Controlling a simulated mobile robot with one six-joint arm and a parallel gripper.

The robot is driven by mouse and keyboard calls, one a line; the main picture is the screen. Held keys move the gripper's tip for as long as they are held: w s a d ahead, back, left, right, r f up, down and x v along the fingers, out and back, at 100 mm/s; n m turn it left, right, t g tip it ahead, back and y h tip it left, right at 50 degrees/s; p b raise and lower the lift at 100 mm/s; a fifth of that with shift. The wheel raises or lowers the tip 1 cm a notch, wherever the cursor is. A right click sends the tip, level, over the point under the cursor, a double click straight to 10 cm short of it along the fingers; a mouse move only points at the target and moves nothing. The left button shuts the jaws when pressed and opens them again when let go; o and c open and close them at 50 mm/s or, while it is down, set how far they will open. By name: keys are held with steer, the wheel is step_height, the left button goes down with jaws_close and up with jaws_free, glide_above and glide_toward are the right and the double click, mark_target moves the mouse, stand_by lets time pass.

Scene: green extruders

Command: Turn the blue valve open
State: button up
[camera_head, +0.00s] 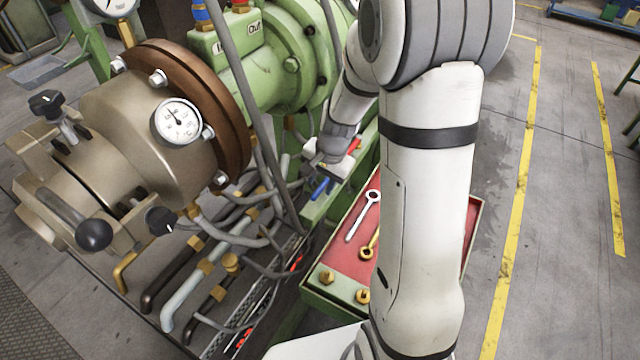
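A small blue handle (322,187), which looks like the blue valve, shows low beside the green machine, just right of the grey hoses. A red handle (354,147) is a little above and to the right of it. My gripper (322,163) is at the end of my white arm, close above the blue handle. Its fingers are small and partly hidden, so I cannot tell whether they are open or shut, or whether they touch the handle. The handle's base and exact angle are also unclear.
The green extruder (290,60) with its brown flange (205,85) and gauge (177,122) fills the left. Hoses and pipes (215,235) crowd below. A red-lined tray (335,262) holds wrenches (364,217). The floor at right (570,200) is clear.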

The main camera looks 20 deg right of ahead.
steer(key=shift+w+a+f, duration=0.1)
steer(key=shift+f, duration=0.7)
steer(key=shift+c, duration=0.6)
jaws_close()
